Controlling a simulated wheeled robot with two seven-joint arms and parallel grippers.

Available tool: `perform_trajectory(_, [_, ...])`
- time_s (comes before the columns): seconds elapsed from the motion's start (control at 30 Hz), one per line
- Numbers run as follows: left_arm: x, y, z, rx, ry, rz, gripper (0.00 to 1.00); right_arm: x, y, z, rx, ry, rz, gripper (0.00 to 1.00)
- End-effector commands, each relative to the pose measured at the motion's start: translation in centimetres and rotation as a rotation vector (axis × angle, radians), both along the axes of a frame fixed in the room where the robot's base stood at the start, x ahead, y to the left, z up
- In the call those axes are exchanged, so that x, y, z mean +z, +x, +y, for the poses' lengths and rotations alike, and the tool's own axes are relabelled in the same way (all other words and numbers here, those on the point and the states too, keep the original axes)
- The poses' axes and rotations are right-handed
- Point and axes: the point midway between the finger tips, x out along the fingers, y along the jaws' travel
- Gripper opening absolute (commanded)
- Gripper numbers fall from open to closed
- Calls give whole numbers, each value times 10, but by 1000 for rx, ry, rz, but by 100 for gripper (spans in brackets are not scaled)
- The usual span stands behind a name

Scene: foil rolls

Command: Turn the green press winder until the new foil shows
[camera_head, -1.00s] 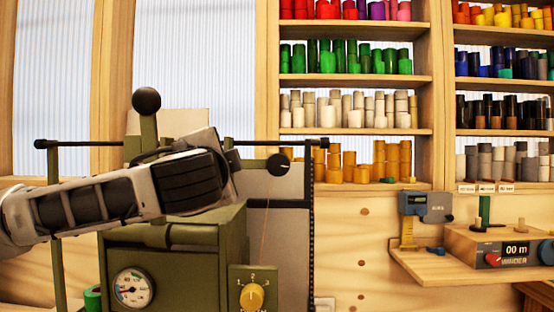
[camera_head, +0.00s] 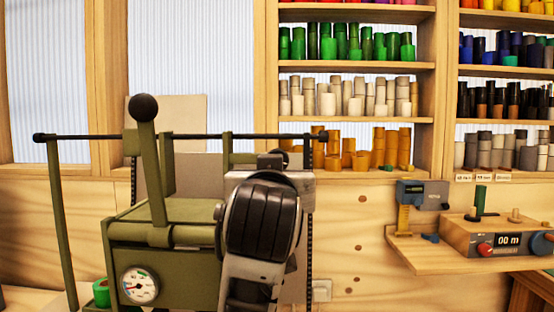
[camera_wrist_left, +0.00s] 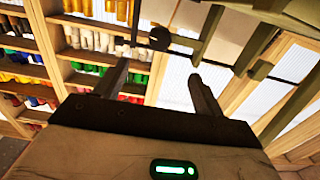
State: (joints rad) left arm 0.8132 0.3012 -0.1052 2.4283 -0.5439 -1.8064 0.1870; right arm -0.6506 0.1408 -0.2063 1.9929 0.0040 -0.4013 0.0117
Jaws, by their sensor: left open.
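The green press (camera_head: 165,235) stands at the left of the head view, with a ball-topped lever and a dial gauge (camera_head: 139,285). Its winder knob, a dark disc with a pale mark, shows in the left wrist view (camera_wrist_left: 160,38); in the head view it is mostly hidden behind my left gripper. My left gripper (camera_wrist_left: 158,69) is open, its two fingers apart and empty, pointing at the knob. In the head view my arm covers the press's right front and most of the foil path. My right gripper is not in view.
A dark rod (camera_head: 90,136) runs across the top of the press. Shelves of coloured rolls (camera_head: 350,95) stand behind. A small wooden shelf (camera_head: 440,262) on the right holds a counter box (camera_head: 500,236) reading 00 m.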

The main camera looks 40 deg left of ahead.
Motion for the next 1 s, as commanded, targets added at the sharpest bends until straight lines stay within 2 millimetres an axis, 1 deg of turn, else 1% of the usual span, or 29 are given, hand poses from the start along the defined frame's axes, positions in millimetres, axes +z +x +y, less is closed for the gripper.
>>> perform_trajectory(0.17, [0, 14, 13, 4, -1, 4, 70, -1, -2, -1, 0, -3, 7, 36])
perform_trajectory(0.5, [1, 70, 60, 4, -1, 6, 70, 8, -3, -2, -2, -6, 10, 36])
perform_trajectory(0.7, [1, 100, 85, 3, -2, 4, 70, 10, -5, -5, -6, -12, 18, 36])
perform_trajectory(0.83, [1, 112, 95, 3, -2, 2, 70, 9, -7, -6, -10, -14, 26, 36])
perform_trajectory(1.0, [0, 120, 101, 0, -2, 1, 70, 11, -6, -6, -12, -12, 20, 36])
